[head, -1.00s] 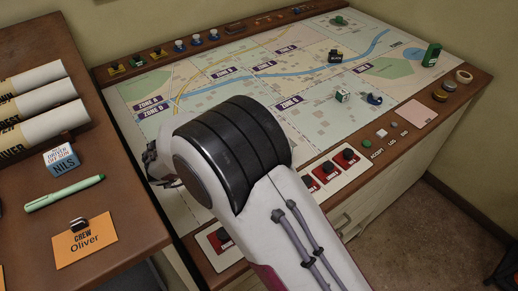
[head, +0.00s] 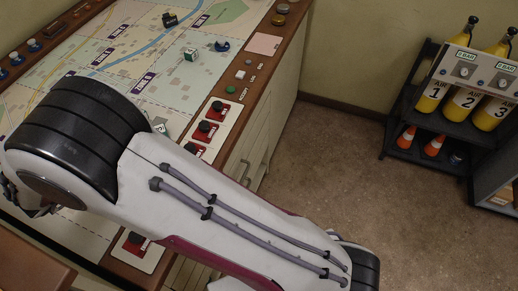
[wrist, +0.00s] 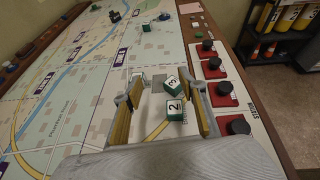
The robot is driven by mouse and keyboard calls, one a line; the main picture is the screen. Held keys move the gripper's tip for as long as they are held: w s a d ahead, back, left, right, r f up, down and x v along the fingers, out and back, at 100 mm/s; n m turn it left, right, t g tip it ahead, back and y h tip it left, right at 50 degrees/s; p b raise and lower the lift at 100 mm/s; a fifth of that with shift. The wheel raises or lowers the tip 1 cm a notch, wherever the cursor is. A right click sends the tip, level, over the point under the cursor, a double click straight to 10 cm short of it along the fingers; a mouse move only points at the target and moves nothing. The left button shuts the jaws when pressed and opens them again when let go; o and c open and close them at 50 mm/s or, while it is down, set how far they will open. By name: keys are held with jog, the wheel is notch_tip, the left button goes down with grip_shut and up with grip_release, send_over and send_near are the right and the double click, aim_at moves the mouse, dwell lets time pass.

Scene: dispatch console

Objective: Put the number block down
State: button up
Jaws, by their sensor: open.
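In the wrist view my gripper (wrist: 164,92) is open over the map board, its two fingers apart. Between them are white-and-green number faces, a turned one reading 3 (wrist: 172,84) and, nearer, one reading 2 (wrist: 175,106). I cannot tell whether these are one block or two touching. Neither finger clearly presses on them. In the head view a small white-and-green block (head: 160,126) shows partly beside my arm, which hides my gripper there. Another white-and-green block (head: 190,55) stands farther up the map; it also shows in the wrist view (wrist: 147,27).
A row of red panels with black knobs (head: 207,130) runs along the board's near edge, close to the right finger. A blue piece (head: 222,46) and a black piece (head: 170,19) stand on the map. A cylinder rack (head: 465,95) stands across the floor.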

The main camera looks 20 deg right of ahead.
jog(key=w+d+r+n+t+y, duration=0.1)
jog(key=w+r+n+t+y, duration=0.15)
jog(key=w+r+n, duration=0.35)
jog(key=w+r+n+t+y, duration=0.1)
jog(key=w+r+n+y, duration=0.1)
jog(key=r+n+y, duration=0.35)
jog(key=s+d+r+n+g+y, duration=0.2)
jog(key=s+d+r+n+y, duration=0.35)
jog(key=s+r+n, duration=0.8)
jog(key=s+d+f+n+g+h, duration=0.2)
jog(key=s+d+f+n, duration=0.4)
jog(key=s+d+n, duration=0.3)
jog(key=s+d+f+n+g+h, duration=0.3)
jog(key=s+d+f+n, duration=0.4)
jog(key=s, duration=0.8)
jog(key=d+n+g, duration=0.1)
jog(key=d+n, duration=0.1)
jog(key=d, duration=0.2)
jog(key=shift+s+n, duration=0.25)
jog(key=shift+n, duration=0.05)
jog(key=shift+a, duration=0.1)
